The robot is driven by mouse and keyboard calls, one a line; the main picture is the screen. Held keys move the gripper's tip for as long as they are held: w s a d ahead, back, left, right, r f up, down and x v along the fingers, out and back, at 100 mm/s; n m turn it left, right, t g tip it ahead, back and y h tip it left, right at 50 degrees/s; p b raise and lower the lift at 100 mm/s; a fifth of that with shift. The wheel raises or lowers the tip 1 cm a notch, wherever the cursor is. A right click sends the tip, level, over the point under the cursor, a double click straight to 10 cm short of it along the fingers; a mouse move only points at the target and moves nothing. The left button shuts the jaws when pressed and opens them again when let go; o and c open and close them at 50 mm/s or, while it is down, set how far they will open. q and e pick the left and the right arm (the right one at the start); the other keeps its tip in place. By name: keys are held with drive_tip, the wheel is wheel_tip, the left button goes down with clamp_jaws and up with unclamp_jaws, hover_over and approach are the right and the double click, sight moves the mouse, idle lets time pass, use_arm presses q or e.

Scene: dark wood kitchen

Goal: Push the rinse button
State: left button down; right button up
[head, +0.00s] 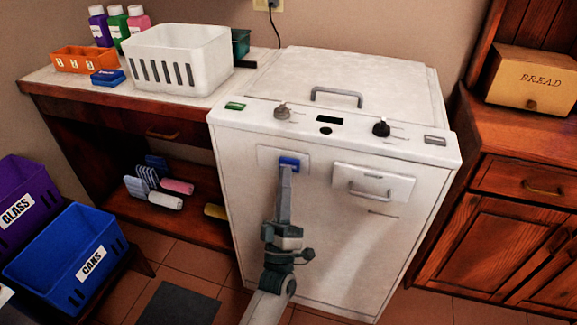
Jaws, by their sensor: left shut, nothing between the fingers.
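A white top-lid washing machine (235,190) stands in the middle of the head view. On its front, a pale plate (267,158) carries a blue button (289,161). My left gripper (286,172) is shut and empty, pointing up the machine's front. Its fingertips overlap the lower edge of the blue button; I cannot tell whether they touch it. The top panel has a green button (235,106) at left and a grey button (435,140) at right. No button label is readable as rinse. My right gripper is out of view.
Two knobs (282,112) (381,129) and a dark display sit on the panel. A drawer with a handle (372,190) is right of the plate. A white basket (185,85) stands on the left counter. Blue and purple crates are at lower left, a wooden cabinet (500,190) at right.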

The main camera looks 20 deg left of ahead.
use_arm(q)
drive_tip(key=shift+w, duration=0.15)
idle(0.5)
drive_tip(key=shift+w, duration=0.3)
idle(0.4)
drive_tip(key=shift+s, duration=0.45)
